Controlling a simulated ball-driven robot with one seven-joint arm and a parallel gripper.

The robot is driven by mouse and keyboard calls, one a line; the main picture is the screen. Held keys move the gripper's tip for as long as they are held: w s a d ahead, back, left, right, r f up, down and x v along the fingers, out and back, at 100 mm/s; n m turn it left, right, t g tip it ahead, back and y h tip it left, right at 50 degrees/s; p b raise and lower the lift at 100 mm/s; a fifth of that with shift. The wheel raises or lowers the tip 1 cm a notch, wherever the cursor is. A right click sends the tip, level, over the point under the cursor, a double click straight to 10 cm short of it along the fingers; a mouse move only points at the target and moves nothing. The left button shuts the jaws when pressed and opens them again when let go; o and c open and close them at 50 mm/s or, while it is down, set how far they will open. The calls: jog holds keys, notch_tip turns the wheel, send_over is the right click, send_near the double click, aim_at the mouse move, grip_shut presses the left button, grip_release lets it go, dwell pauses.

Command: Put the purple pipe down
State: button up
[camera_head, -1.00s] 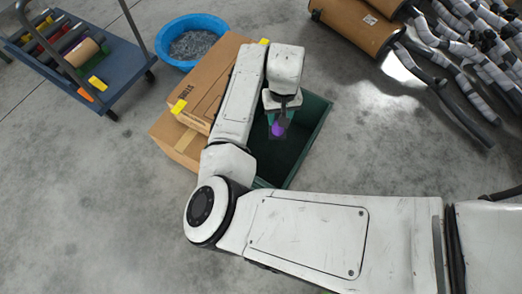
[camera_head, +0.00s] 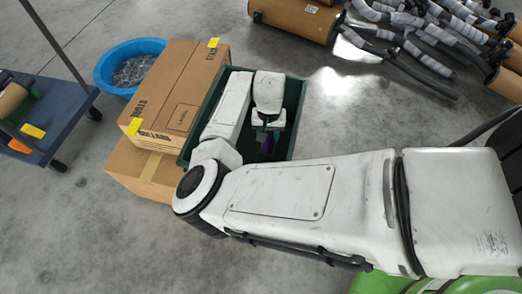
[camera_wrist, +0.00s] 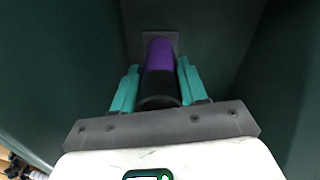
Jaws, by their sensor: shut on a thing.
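The purple pipe (camera_wrist: 158,54) is between the teal fingers of my gripper (camera_wrist: 158,68), which are shut on it. The pipe has a black end nearest the wrist camera, and its purple part points away from the camera. In the head view only a little of the purple pipe (camera_head: 266,144) shows below my gripper (camera_head: 266,133), inside the dark green bin (camera_head: 298,100). The bin's green walls (camera_wrist: 55,75) rise on both sides in the wrist view. A small grey square plate (camera_wrist: 172,37) lies at the pipe's far end; I cannot tell whether they touch.
Stacked cardboard boxes (camera_head: 175,95) stand against the bin's left side. A blue tub (camera_head: 108,68) is behind them, and a blue cart (camera_head: 60,115) is at far left. Brown cylinders (camera_head: 295,18) and wrapped pipes (camera_head: 400,40) lie at the upper right. The floor in front is clear.

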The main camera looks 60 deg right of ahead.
aim_at(267, 145)
jog(key=shift+f+b, duration=1.15)
jog(key=shift+f, duration=2)
jog(key=shift+f, duration=0.1)
jog(key=o, duration=1.1)
notch_tip(267, 145, up, 12)
jog(key=p, duration=0.4)
jog(key=shift+p, duration=0.35)
